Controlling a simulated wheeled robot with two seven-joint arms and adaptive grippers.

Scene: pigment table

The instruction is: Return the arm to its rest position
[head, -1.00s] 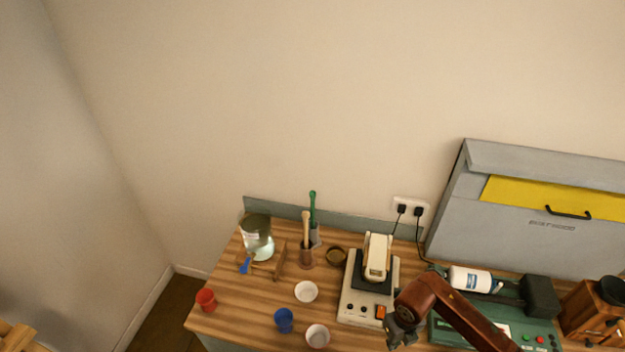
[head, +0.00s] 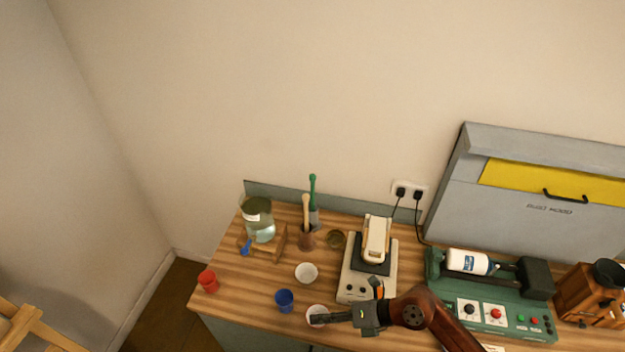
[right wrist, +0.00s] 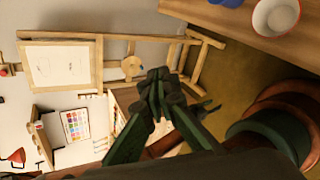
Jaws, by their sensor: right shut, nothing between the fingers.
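My right arm comes in from the lower right in the head view, with its brown-red elbow above the front edge of the table. My right gripper (head: 322,319) points left and is shut and empty. It overlaps a white cup (head: 316,311) at the front edge; I cannot tell whether they touch. In the right wrist view the shut fingers (right wrist: 160,85) stand over the floor beside the table, apart from the white cup (right wrist: 277,14) there. My left gripper is not in view.
The wooden table (head: 240,291) bears a red cup (head: 208,281), a blue cup (head: 284,300), a white bowl (head: 306,273), a beige device (head: 352,288) and a green machine (head: 460,294). A grey cabinet (head: 480,220) stands at the back right. An easel (right wrist: 97,62) shows in the right wrist view.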

